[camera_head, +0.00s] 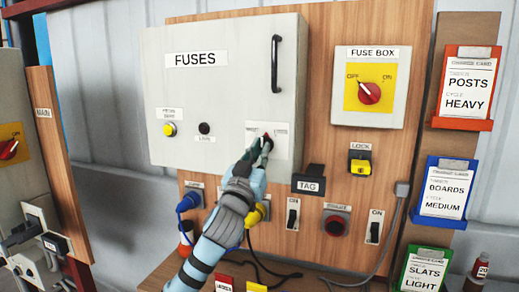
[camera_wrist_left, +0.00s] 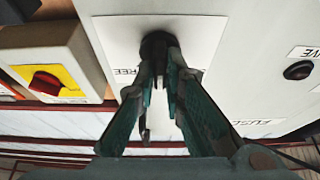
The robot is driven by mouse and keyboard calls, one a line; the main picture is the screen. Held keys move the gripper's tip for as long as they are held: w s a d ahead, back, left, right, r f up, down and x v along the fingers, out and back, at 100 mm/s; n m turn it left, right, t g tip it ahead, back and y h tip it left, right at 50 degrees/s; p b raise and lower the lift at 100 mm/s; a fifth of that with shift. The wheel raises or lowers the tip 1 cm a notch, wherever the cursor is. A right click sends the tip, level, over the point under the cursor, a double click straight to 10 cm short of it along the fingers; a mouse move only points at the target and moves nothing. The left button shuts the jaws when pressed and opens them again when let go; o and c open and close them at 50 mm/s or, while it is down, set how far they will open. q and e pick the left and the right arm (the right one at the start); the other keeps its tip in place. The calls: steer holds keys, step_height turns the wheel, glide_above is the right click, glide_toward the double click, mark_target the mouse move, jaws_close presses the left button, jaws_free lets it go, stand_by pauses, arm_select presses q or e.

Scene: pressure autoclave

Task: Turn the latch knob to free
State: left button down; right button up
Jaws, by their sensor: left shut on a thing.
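The latch knob (camera_wrist_left: 158,44) is dark and sits on a white plate (camera_wrist_left: 110,38) on the grey FUSES cabinet door (camera_head: 220,95). My left gripper (camera_head: 262,145) reaches up to it from below, and its fingers are shut on the knob. In the left wrist view the two green fingers (camera_wrist_left: 160,75) close in on it. A label reading FREE (camera_wrist_left: 126,72) shows partly beside the knob. In the head view the fingers hide most of the knob, so I cannot tell its exact angle. My right gripper is not in view.
A black handle (camera_head: 275,64) is on the door, with a yellow button (camera_head: 169,129) and a dark lamp (camera_head: 204,128) lower left. The fuse box (camera_head: 350,112) with its red switch (camera_head: 369,93) is at right.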

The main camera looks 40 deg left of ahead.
arm_select(q)
steer(key=m+h+p, duration=0.1)
steer(key=m, duration=0.1)
steer(key=m+h+p, duration=0.1)
steer(key=m, duration=0.2)
steer(key=shift+a+r+h+p, duration=0.1)
steer(key=shift+r+h+p, duration=0.1)
steer(key=shift+h+p, duration=0.2)
steer(key=m+h+p, duration=0.1)
steer(key=m+p, duration=0.1)
steer(key=m, duration=0.1)
steer(key=m+h+p, duration=0.1)
steer(key=m+p, duration=0.1)
steer(key=shift+r+m+h, duration=0.1)
steer(key=shift+m+h, duration=0.3)
steer(key=shift+m+h+p, duration=0.3)
steer(key=shift+m+p, duration=0.8)
steer(key=shift+p, duration=0.1)
steer(key=shift+a+f, duration=0.1)
steer(key=shift+f, duration=0.15)
steer(key=c, duration=1.7)
jaws_free()
step_height(320, 180, up, 10)
steer(key=shift+r, duration=0.1)
